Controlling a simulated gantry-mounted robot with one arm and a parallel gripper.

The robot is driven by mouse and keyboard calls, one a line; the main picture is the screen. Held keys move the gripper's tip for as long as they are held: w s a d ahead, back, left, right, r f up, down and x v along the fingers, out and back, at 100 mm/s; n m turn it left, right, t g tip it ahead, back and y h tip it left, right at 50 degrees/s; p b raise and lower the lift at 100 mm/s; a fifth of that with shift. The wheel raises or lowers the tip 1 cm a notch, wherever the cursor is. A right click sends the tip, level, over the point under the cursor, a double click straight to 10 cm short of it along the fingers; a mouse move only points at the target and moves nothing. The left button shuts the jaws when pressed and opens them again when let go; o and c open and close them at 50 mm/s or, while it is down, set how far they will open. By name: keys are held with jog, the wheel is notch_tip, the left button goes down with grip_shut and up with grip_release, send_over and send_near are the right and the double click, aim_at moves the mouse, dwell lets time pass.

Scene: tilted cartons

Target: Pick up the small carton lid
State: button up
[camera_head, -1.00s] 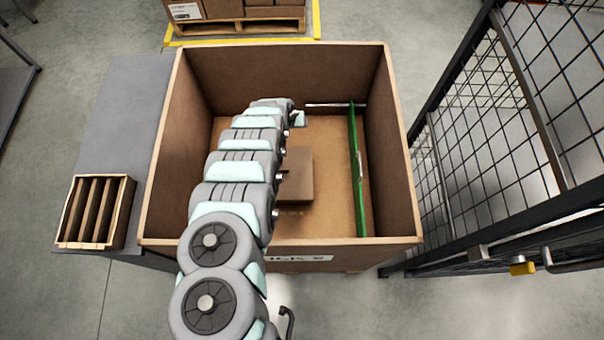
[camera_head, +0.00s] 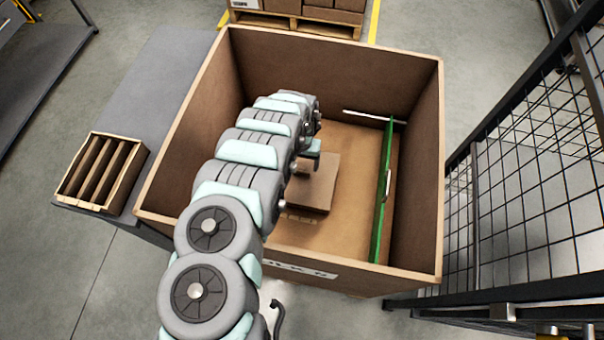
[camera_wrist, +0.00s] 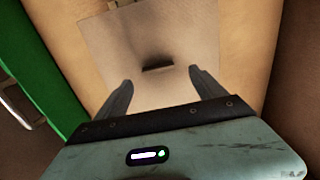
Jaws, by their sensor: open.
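The small carton lid (camera_head: 318,185) is a brown, flat-topped square piece on the floor of a large open carton. In the wrist view its pale top (camera_wrist: 180,40) shows a dark slot near my side, with a soft shadow above it. My gripper (camera_wrist: 160,76) is open and empty, its two dark fingers on either side of the slot in the picture. I see no contact; the height gap is hard to judge. In the head view my gripper (camera_head: 312,150) is by the lid's far edge, and my arm hides part of the lid's left side.
The large carton's walls (camera_head: 418,165) surround my gripper. A green upright panel (camera_head: 384,190) stands right of the lid, and a pale strip (camera_head: 370,116) lies at the back. A divided wooden box (camera_head: 102,172) sits on a grey table at left. A mesh fence (camera_head: 540,170) stands at right.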

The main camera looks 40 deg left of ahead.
aim_at(302, 175)
jog(key=f, duration=0.1)
jog(key=f+b, duration=0.1)
jog(key=f, duration=0.1)
jog(key=f+b, duration=0.1)
jog(key=f, duration=0.1)
jog(key=shift+s+d, duration=0.15)
jog(key=shift+d, duration=0.15)
jog(key=shift+a, duration=0.1)
jog(key=shift+c, duration=0.2)
jog(key=c, duration=1.4)
jog(key=shift+r, duration=0.1)
jog(key=shift+c, duration=0.2)
